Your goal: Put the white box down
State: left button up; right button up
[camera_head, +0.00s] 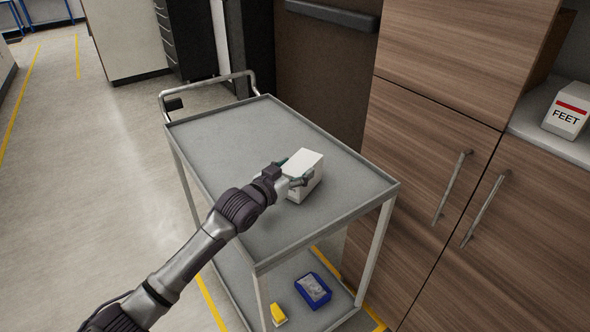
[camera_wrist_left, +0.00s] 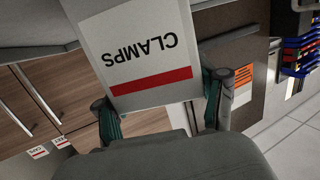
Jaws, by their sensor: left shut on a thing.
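The white box (camera_head: 305,174) is at the grey top of the cart (camera_head: 220,135), over its middle right part. I cannot tell whether its bottom touches the cart top. My left gripper (camera_head: 295,172) is shut on the box from the near left side. In the left wrist view the box (camera_wrist_left: 133,40) shows the word CLAMPS and a red stripe, upside down, between the two fingers of the left gripper (camera_wrist_left: 160,100). The lower end of the box is hidden there. My right gripper is not in view.
The cart top is otherwise bare, with a raised rim and a handle (camera_head: 208,88) at the far left. A blue bin (camera_head: 313,290) and a yellow item (camera_head: 278,315) are on its lower shelf.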

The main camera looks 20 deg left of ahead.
pick_arm(q)
jog(key=shift+f, duration=0.15)
jog(key=o, duration=1.6)
jog(key=shift+f, duration=0.1)
jog(key=shift+s+a, duration=0.1)
jog(key=shift+s, duration=0.25)
jog(key=v, duration=1.1)
jog(key=shift+s+a+b, duration=0.1)
jog(key=shift+a+b, duration=0.05)
jog(key=shift+b, duration=0.15)
